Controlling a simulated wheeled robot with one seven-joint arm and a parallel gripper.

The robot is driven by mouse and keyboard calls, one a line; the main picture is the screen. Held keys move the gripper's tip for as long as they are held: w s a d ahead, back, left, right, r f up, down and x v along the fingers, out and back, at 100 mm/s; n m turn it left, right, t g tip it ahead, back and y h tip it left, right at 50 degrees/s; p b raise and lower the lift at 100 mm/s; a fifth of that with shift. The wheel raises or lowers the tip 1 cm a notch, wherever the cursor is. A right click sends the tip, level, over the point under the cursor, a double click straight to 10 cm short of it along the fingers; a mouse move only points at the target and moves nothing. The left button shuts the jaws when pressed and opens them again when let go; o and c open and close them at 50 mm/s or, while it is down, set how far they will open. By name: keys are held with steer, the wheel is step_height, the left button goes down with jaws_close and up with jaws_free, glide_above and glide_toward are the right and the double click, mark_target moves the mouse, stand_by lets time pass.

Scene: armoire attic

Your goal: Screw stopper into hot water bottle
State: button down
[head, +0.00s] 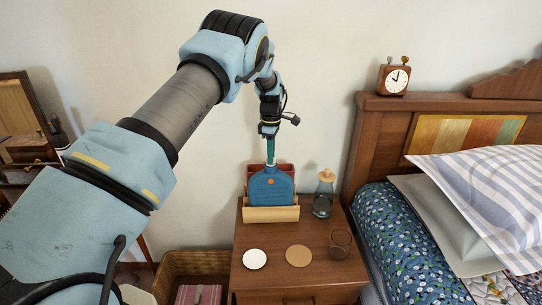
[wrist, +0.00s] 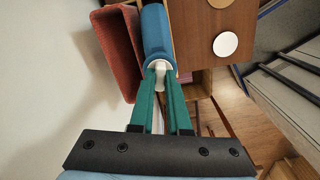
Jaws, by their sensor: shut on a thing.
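The blue hot water bottle (head: 268,188) stands upright in a light wooden holder (head: 270,214) on the bedside table. Its blue body also shows in the wrist view (wrist: 156,34), seen from above. My gripper (head: 270,160) is directly over the bottle, pointing down at its neck. In the wrist view, the green fingers of my gripper (wrist: 160,76) are shut on the white stopper (wrist: 158,66) at the bottle's mouth. How deep the stopper sits in the neck is hidden by the fingers.
The bedside table (head: 274,278) also holds a glass carafe (head: 323,200) with a wooden lid, a dark glass (head: 340,244), a white disc (head: 255,259) and a brown disc (head: 299,256). A red container (wrist: 118,50) stands beside the bottle.

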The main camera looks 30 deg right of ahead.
steer(key=m, duration=0.3)
steer(key=c, duration=0.5)
jaws_free()
steer(key=shift+c, duration=0.2)
step_height(320, 180, up, 9)
steer(key=p, duration=0.4)
stand_by(0.5)
steer(key=shift+a, duration=0.15)
